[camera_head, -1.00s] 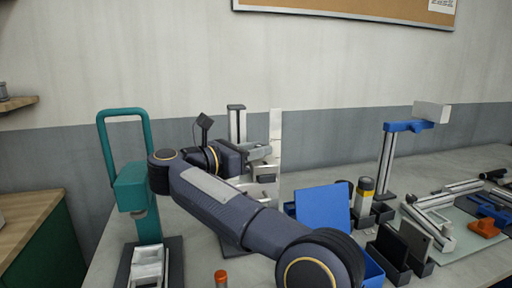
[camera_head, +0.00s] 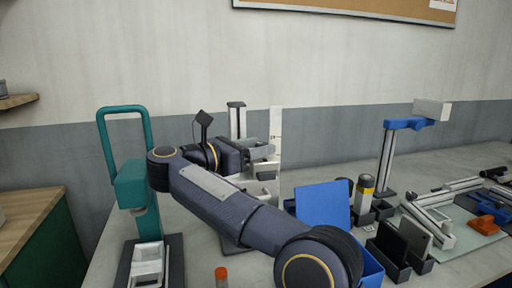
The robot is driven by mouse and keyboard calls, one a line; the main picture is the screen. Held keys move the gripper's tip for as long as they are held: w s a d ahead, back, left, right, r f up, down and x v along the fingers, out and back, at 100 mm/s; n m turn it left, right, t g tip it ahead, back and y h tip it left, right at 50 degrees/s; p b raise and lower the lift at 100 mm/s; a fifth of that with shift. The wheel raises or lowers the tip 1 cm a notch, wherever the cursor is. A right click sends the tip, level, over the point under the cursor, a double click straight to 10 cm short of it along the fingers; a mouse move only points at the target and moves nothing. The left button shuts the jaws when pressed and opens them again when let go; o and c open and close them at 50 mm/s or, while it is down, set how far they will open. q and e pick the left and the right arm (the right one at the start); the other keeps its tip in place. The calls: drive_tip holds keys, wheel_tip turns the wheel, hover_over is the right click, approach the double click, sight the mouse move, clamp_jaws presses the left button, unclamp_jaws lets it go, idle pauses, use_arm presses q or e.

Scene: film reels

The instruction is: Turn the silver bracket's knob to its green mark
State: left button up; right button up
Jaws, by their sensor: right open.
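The silver bracket (camera_head: 276,133) stands upright in the middle, behind my right arm, with a tall pale plate and a dark-capped post (camera_head: 236,121) beside it. My right gripper (camera_head: 265,161) is at the bracket, its fingers apart and pointing right, overlapping the plate's left edge in the view. I cannot tell whether it touches the bracket. The knob and its green mark cannot be made out; my arm and gripper cover much of the bracket's lower part. My left gripper is not in view.
A teal stand (camera_head: 131,186) rises at the left. A blue bracket (camera_head: 405,124) on a silver post stands right. A blue panel (camera_head: 323,205), a yellow-banded cylinder (camera_head: 364,187) and dark holders crowd the right front. An orange-topped cylinder (camera_head: 221,273) stands at the front edge.

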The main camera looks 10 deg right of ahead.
drive_tip(key=v, duration=0.7)
drive_tip(key=shift+a, duration=0.3)
drive_tip(key=shift+s, duration=0.1)
